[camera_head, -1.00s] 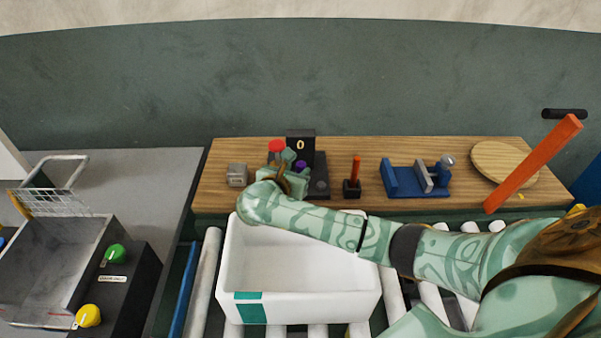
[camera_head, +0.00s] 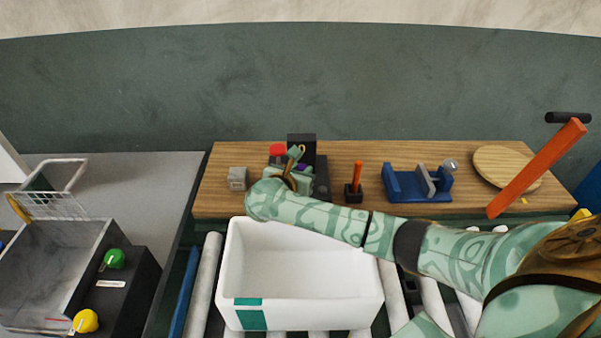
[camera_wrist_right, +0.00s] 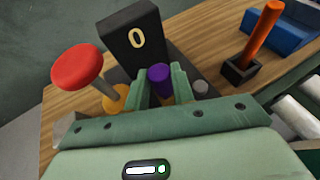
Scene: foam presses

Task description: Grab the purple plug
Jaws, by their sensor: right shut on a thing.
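The purple plug (camera_wrist_right: 160,79) is a short purple cylinder between the two fingers of my right gripper (camera_wrist_right: 163,88) in the right wrist view. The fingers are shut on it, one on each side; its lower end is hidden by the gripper. In the head view my right gripper (camera_head: 293,168) is over the back wooden shelf, in front of a black block marked 0 (camera_head: 302,146). A little purple shows there beside the fingers. My left gripper is not in view.
A red knob (camera_wrist_right: 78,67) stands close left of the gripper. An orange-handled tool in a black holder (camera_head: 354,185) and a blue vise (camera_head: 418,183) stand to the right. A white bin (camera_head: 303,318) is below the arm.

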